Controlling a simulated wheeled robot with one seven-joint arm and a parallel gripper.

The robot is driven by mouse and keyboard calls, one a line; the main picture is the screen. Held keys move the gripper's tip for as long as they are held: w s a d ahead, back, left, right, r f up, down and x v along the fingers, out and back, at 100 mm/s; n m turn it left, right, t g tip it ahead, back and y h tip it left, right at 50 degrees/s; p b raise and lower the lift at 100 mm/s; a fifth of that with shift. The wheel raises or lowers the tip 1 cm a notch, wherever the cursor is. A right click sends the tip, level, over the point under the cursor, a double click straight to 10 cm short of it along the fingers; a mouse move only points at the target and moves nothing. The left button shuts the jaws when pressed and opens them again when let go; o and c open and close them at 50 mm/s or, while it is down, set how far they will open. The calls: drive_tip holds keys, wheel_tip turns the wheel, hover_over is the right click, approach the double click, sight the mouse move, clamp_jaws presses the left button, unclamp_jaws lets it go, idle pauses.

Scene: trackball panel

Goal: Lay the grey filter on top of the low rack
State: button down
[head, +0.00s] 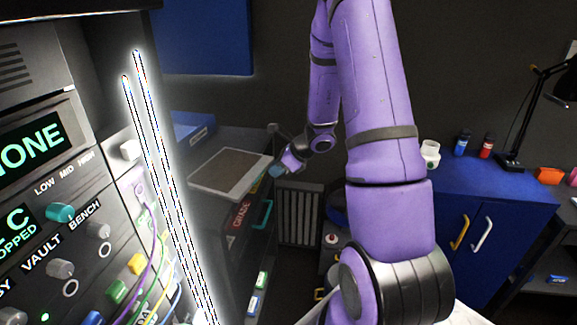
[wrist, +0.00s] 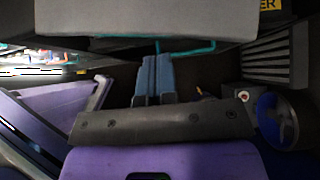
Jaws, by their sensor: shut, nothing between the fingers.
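A flat grey panel with a pale rim, which looks like the grey filter (head: 230,172), lies on top of the low dark rack (head: 200,215) in the head view. My gripper (head: 277,171) is just right of the panel's right edge; whether it touches is too small to tell. In the wrist view my gripper (wrist: 153,75) has its blue fingers together with nothing between them. A broad grey surface (wrist: 150,18), probably the filter, fills the top of that view, beyond the fingertips.
A slatted grey unit (head: 298,215) stands right of the rack. A blue bin (head: 190,130) sits behind the panel. The control panel (head: 60,200) with cables is close on the left. A blue cabinet (head: 475,195) bears small bottles and a lamp on the right.

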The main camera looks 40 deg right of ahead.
sight(260, 170)
drive_tip(key=shift+w+a, duration=0.55)
drive_tip(key=shift+w, duration=0.2)
drive_tip(key=shift+w+a, duration=0.75)
drive_tip(key=shift+w, duration=0.1)
drive_tip(key=shift+d, duration=0.1)
